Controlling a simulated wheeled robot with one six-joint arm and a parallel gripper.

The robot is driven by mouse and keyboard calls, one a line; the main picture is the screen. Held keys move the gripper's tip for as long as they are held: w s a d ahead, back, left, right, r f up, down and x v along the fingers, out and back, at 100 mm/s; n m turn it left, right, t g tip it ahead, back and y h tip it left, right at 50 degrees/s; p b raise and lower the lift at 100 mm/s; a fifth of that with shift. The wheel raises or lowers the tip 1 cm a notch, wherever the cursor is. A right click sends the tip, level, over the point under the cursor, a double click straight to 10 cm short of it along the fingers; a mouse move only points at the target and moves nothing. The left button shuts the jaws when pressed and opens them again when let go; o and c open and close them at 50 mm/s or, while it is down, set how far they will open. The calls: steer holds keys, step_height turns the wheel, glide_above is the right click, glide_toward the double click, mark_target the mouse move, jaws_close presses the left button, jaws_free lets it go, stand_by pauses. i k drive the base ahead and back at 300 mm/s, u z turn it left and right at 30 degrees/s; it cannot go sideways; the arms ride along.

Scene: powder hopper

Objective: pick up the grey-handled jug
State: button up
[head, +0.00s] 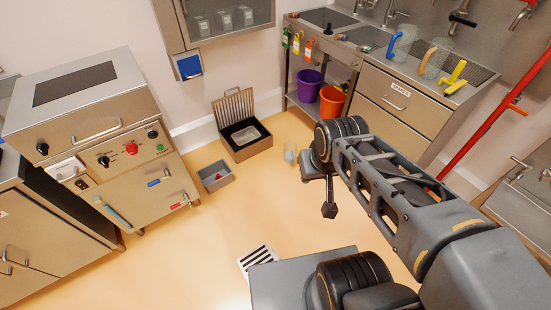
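No grey-handled jug can be picked out for certain. A small clear vessel (290,154) stands on the floor just left of my wrist; whether it has a grey handle is too small to tell. On the counter at the upper right are a clear jug with a blue handle (394,44) and one with an orange-yellow handle (430,58). My gripper (329,210) hangs over the open floor in the middle, below and right of the small vessel and apart from it. Its fingers are small and dark, and their opening does not show clearly.
An open metal box (248,150) and a grey bin (215,177) are on the floor at left centre. A purple bucket (309,85) and an orange bucket (332,101) sit on the low shelf. A steel machine (100,140) stands left. A red pole (490,125) slants at right.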

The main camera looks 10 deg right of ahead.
mark_target(290, 147)
steer(key=u, duration=1.75)
steer(key=i, duration=2)
steer(key=z, duration=3)
steer(key=i, duration=1.65)
